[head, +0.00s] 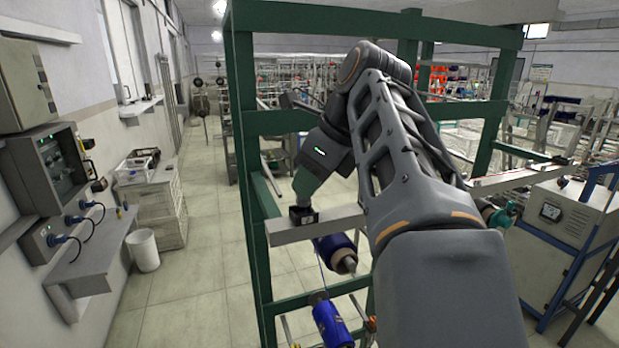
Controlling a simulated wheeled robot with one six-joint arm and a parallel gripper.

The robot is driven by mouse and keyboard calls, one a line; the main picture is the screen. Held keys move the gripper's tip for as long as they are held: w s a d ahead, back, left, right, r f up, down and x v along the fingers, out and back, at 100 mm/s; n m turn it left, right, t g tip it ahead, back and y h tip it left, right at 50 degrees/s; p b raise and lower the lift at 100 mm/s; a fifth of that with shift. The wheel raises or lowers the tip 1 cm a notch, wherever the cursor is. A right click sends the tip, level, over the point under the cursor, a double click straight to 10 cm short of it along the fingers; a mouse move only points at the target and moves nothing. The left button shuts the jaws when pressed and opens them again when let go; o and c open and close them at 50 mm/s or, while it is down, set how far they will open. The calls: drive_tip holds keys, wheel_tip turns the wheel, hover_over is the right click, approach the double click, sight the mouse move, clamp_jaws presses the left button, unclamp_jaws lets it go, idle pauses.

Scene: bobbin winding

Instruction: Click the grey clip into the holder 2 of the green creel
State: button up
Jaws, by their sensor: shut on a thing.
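The green creel (243,150) is a tall frame in front of me, with a pale grey crossbar (340,220) on its near side. My gripper (304,204) points down at the left part of this bar, its jaws shut. A small black block (303,216) sits at the bar, right under the fingertips; I cannot tell whether it is a holder or part of my gripper. The grey clip cannot be made out; it is too small or hidden at the fingertips. No holder number is readable. My arm hides the right part of the bar.
A blue bobbin (335,247) hangs below the bar, and another blue bobbin (331,322) sits lower. A white bin (142,250) and control boxes (55,165) are at left. A cream cabinet (565,215) stands at right.

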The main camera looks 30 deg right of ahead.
drive_tip(key=shift+f+b, duration=0.7)
drive_tip(key=shift+f, duration=0.4)
drive_tip(key=o, duration=0.9)
